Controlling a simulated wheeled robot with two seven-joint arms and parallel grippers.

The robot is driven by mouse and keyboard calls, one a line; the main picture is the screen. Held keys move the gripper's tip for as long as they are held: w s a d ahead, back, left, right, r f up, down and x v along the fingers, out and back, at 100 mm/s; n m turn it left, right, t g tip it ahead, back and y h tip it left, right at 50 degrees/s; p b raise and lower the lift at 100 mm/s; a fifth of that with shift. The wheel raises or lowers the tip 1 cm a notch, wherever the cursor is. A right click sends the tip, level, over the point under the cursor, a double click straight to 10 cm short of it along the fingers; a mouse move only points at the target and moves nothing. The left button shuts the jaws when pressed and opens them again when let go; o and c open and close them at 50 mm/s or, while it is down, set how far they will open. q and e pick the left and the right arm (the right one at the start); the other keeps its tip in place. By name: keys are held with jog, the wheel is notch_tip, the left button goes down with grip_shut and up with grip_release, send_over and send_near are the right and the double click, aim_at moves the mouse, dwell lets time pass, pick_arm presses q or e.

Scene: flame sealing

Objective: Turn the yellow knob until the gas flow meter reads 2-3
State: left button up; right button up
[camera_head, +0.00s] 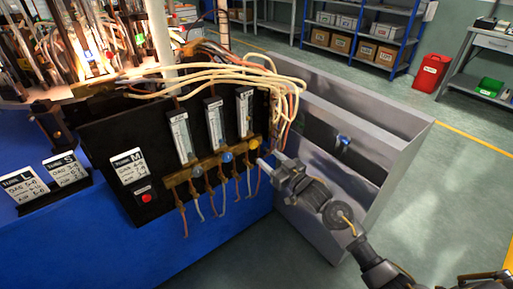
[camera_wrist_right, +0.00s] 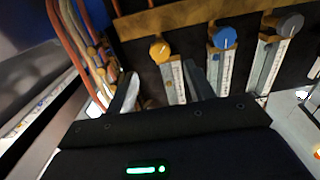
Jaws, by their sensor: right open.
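The yellow knob (camera_head: 254,143) is at the right end of a brass bar on the black panel. Its gas flow meter (camera_head: 244,112) is the rightmost of three; its reading is too small to tell. My right gripper (camera_head: 271,160) is just in front of and slightly below the yellow knob, apart from it in the head view. In the right wrist view, the yellow knob (camera_wrist_right: 159,50) lies beyond the gap between the open, empty fingers (camera_wrist_right: 160,88). My left gripper is not in view.
A blue knob (camera_head: 227,158) and a grey knob (camera_head: 196,171) sit left of the yellow one. Thin hoses hang below the bar, and pale and orange hoses (camera_head: 230,75) loop over the panel. A metal bin (camera_head: 400,165) stands to the right of the panel.

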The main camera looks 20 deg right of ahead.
aim_at(255, 146)
jog(key=x, duration=0.8)
jog(key=shift+w+b, duration=0.2)
jog(key=shift+b, duration=0.1)
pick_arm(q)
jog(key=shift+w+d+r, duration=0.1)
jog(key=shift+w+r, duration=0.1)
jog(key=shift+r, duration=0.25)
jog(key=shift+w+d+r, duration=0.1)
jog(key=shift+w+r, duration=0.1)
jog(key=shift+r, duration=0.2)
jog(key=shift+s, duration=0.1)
pick_arm(e)
jog(key=shift+c, duration=0.6)
jog(key=c, duration=0.8)
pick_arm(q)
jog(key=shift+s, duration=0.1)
pick_arm(e)
jog(key=shift+c, duration=0.2)
